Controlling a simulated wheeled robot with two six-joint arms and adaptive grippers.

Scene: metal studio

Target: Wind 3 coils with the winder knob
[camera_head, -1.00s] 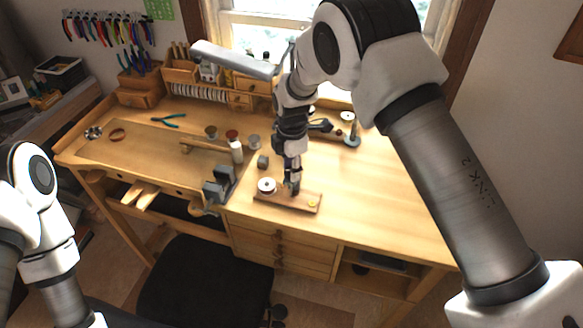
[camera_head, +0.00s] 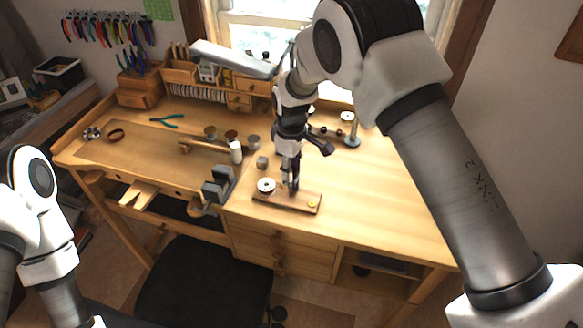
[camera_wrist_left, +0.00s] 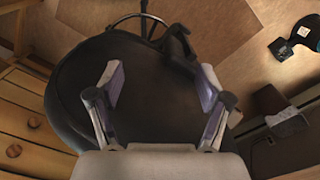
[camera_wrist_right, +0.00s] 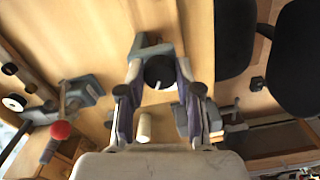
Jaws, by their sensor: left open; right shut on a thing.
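My right gripper (camera_head: 290,187) points down over the middle of the board. In the right wrist view it is shut on a dark round knob (camera_wrist_right: 160,72), seen between its fingertips. In the head view the gripper hides the knob. My left gripper (camera_wrist_left: 160,85) is open and empty in the left wrist view, above the dark chair, away from the winder.
A grey vise (camera_head: 217,187) stands on the front edge left of the winder. A dark chair (camera_head: 205,282) is in front of the bench. The bench top right of the winder is clear.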

